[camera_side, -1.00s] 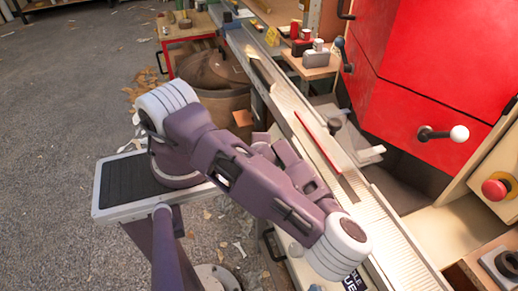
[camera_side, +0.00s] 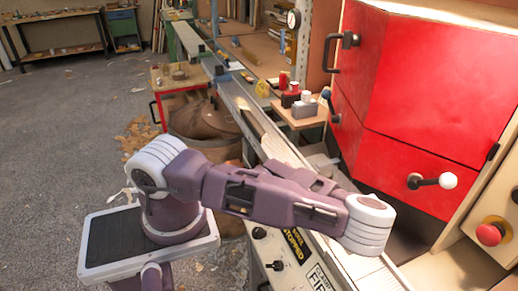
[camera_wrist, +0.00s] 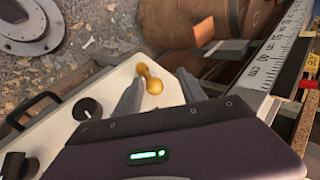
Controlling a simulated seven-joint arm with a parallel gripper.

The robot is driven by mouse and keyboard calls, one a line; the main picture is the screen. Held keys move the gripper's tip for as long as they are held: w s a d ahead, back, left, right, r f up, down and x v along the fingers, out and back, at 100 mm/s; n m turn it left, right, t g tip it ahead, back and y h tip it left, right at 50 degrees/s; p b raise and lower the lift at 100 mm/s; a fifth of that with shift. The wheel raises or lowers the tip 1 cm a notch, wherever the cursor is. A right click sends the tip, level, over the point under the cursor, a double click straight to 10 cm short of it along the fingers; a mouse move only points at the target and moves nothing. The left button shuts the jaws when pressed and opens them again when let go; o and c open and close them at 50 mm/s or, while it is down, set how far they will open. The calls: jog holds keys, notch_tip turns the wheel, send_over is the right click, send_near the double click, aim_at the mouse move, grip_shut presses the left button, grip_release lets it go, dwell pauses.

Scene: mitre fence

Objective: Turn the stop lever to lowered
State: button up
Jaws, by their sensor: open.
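In the wrist view, a small yellow lever (camera_wrist: 151,80) with rounded ends stands on a white panel (camera_wrist: 108,82). My gripper (camera_wrist: 160,78) is open, its two grey fingers apart on either side of the yellow lever. I cannot tell whether either finger touches it. No label shows beside this lever, so I cannot tell whether it is the stop lever or which setting it is at. In the side view my gripper is hidden behind my arm, and the yellow lever does not show.
Black knobs (camera_wrist: 88,107) sit on the panel, left of my gripper. A ruler (camera_wrist: 268,62) runs at the right of the wrist view. In the side view, a white-knobbed lever (camera_side: 447,181) and a red button (camera_side: 490,234) stand at right; the panel's lettering partly reads "STOPPED" (camera_side: 297,245).

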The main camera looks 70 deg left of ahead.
jog(key=a+n+h, duration=0.1)
jog(key=a+n+g+h, duration=0.1)
jog(key=h, duration=0.1)
jog(key=shift+w+a+r, duration=0.15)
jog(key=shift+a, duration=0.05)
jog(key=n+h, duration=0.1)
jog(key=a+n+h, duration=0.1)
jog(key=a+h, duration=0.1)
jog(key=h, duration=0.1)
jog(key=shift+s+a+f+n+g, duration=0.15)
jog(key=shift+s+f+n+g, duration=0.15)
jog(key=shift+f+n, duration=0.1)
jog(key=shift+a+r, duration=0.1)
jog(key=shift+r, duration=0.1)
jog(key=w+d+r+y, duration=0.1)
jog(key=d+r, duration=0.1)
jog(key=r, duration=0.7)
jog(key=w+d+r+y, duration=0.2)
jog(key=d+r, duration=0.1)
jog(key=r, duration=0.7)
jog(key=s+d+r+m+t+h, duration=0.1)
jog(key=s+d+r+t, duration=0.3)
jog(key=d+r, duration=0.8)
jog(key=shift+s+d, duration=0.45)
jog(key=shift+d, duration=0.7)
